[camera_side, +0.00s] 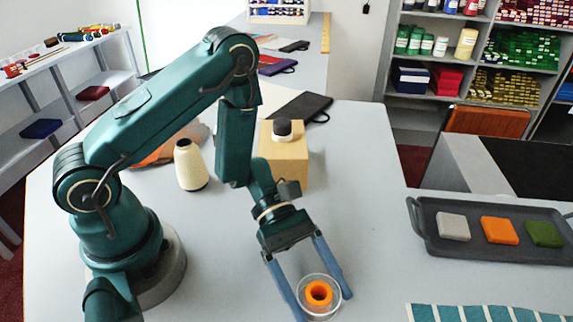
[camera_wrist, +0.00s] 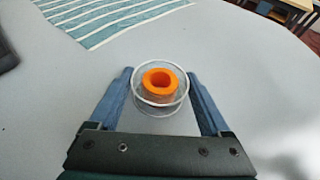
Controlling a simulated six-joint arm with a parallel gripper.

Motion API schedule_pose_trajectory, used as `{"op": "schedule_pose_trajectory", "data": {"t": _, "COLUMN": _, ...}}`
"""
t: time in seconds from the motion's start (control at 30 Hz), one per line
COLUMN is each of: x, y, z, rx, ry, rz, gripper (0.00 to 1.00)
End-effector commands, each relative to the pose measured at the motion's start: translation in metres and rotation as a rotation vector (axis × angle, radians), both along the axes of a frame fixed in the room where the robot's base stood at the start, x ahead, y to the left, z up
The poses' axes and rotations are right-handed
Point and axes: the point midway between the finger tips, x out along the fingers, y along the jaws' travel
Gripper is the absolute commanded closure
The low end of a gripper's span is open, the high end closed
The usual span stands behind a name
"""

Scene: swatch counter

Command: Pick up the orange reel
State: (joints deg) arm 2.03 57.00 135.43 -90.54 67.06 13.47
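The orange reel (camera_side: 319,293) is a small ring with a hole in its middle. It sits within a clear round container or flange (camera_side: 304,281) on the grey table. In the wrist view the orange reel (camera_wrist: 159,84) lies between and slightly ahead of the fingers, with the clear rim (camera_wrist: 137,92) around it. My gripper (camera_side: 320,300) is open, its two blue fingers on either side of the clear piece. Whether the fingertips touch the table cannot be told.
A cream thread cone (camera_side: 190,166) and a cardboard box (camera_side: 284,160) with a dark-topped item stand behind. A dark tray (camera_side: 470,252) with grey, orange and green blocks is at right. A teal striped cloth (camera_side: 480,313) lies at front right. Table between reel and tray is clear.

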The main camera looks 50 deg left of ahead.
Motion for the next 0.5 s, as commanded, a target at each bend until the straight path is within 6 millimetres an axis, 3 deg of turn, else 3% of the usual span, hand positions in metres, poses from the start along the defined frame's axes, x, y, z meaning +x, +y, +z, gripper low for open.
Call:
{"op": "schedule_pose_trajectory", "data": {"t": 0.03, "x": 0.0001, "y": 0.0001, "z": 0.0000, "rx": 0.000, "ry": 0.000, "rz": 0.000, "gripper": 0.42}}
{"op": "schedule_pose_trajectory", "data": {"t": 0.1, "x": 0.0001, "y": 0.0002, "z": 0.0001, "rx": 0.000, "ry": 0.000, "rz": 0.000, "gripper": 0.69}}
{"op": "schedule_pose_trajectory", "data": {"t": 0.13, "x": 0.0001, "y": 0.0002, "z": 0.0001, "rx": 0.000, "ry": 0.000, "rz": 0.000, "gripper": 0.76}}
{"op": "schedule_pose_trajectory", "data": {"t": 0.5, "x": 0.0003, "y": 0.0002, "z": 0.0031, "rx": 0.000, "ry": -0.001, "rz": 0.001, "gripper": 0.76}}
